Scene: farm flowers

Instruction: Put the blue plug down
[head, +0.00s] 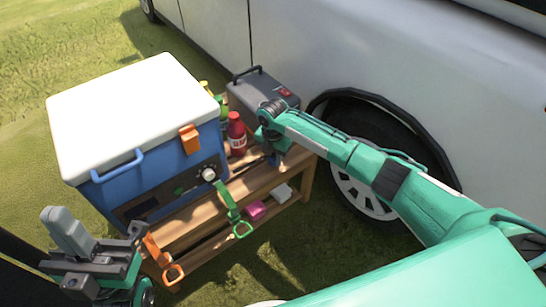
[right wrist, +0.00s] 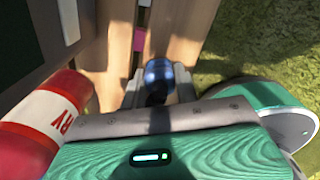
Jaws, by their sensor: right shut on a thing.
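The blue plug (right wrist: 158,72) is between the fingers of my right gripper (right wrist: 158,88) in the right wrist view, its round blue end showing. My right gripper (head: 274,152) is shut on it, over the right end of the wooden bench (head: 190,222) in the head view. The plug cannot be made out in the head view, and whether it touches the bench is unclear. My left gripper (head: 102,238) is empty, its fingers apart, at the lower left in front of the cooler.
A blue cooler (head: 150,190) with white lid stands on the bench. A red bottle (head: 236,136) is close beside my right gripper; it also shows in the right wrist view (right wrist: 45,118). A grey box (head: 262,90) stands behind. Green and orange straps hang in front. A white vehicle (head: 330,45) is behind.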

